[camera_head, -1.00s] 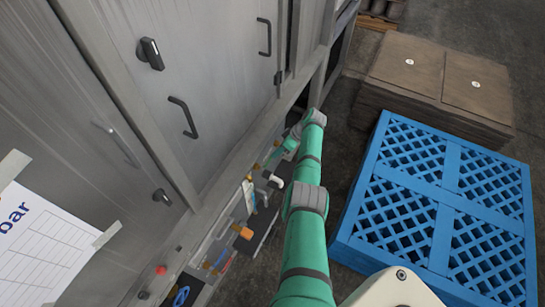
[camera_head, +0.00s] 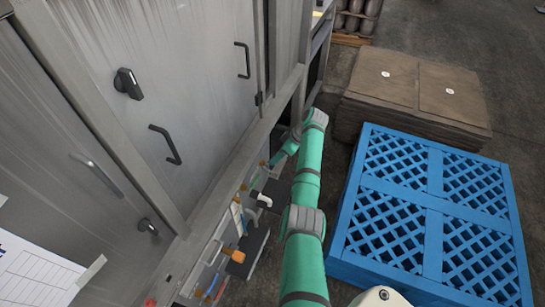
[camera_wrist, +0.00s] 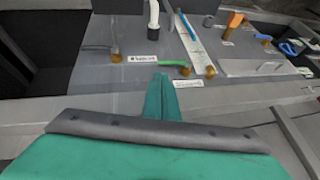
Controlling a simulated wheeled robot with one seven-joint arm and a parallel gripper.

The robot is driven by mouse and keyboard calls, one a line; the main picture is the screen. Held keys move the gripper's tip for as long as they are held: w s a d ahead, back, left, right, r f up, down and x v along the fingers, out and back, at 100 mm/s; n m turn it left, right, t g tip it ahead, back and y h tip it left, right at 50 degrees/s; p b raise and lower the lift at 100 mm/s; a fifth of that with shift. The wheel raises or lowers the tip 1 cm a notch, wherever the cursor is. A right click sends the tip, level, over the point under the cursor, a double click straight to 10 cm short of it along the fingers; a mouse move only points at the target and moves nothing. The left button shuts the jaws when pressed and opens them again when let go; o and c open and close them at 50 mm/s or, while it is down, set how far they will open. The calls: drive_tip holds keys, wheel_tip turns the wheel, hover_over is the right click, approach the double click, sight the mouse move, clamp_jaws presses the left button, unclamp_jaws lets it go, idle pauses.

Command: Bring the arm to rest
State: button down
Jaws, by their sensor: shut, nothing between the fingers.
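My green arm (camera_head: 308,180) reaches forward from the bottom of the head view, alongside the grey cabinet, and bends back down-left at its far grey joint. My gripper (camera_wrist: 162,82) shows as a narrow green shape in the middle of the wrist view. Its fingers are together with nothing between them. It points toward a grey panel with labels and small fittings, including a green-handled one (camera_wrist: 174,63). In the head view the gripper end is small, close to the cabinet's lower side, and I cannot tell whether it touches anything.
The grey cabinet (camera_head: 205,95) with black handles fills the left. A blue lattice pallet (camera_head: 432,200) lies right of the arm, and a brown stack (camera_head: 420,95) stands behind it. Bare dark floor shows between arm and pallet. A white pipe (camera_wrist: 154,15) rises from the panel.

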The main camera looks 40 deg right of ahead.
drive_tip(key=s+a+f+m+h, duration=0.1)
drive_tip(key=a+f+h, duration=0.1)
drive_tip(key=a+f, duration=0.55)
drive_tip(key=s+a+f+m+h, duration=0.1)
drive_tip(key=a+f, duration=0.4)
drive_tip(key=f, duration=0.5)
drive_tip(key=s+a+f+m+t+h, duration=0.1)
drive_tip(key=s+a+f, duration=0.2)
drive_tip(key=s+a, duration=0.3)
drive_tip(key=s+a+f+m+t+h, duration=0.1)
drive_tip(key=s+a+f+t+h, duration=0.15)
drive_tip(key=s+a, duration=0.45)
drive_tip(key=s+a+r+t, duration=0.5)
drive_tip(key=s+a+r, duration=1.3)
drive_tip(key=r, duration=0.3)
drive_tip(key=s+a+r+t+y, duration=0.1)
drive_tip(key=s+r, duration=0.1)
drive_tip(key=r, duration=0.5)
drive_tip(key=s+a+r+t+y, duration=0.1)
drive_tip(key=s+a+r+t, duration=0.1)
drive_tip(key=r, duration=0.5)
drive_tip(key=shift+s+r, duration=0.25)
drive_tip(key=shift+s, duration=0.1)
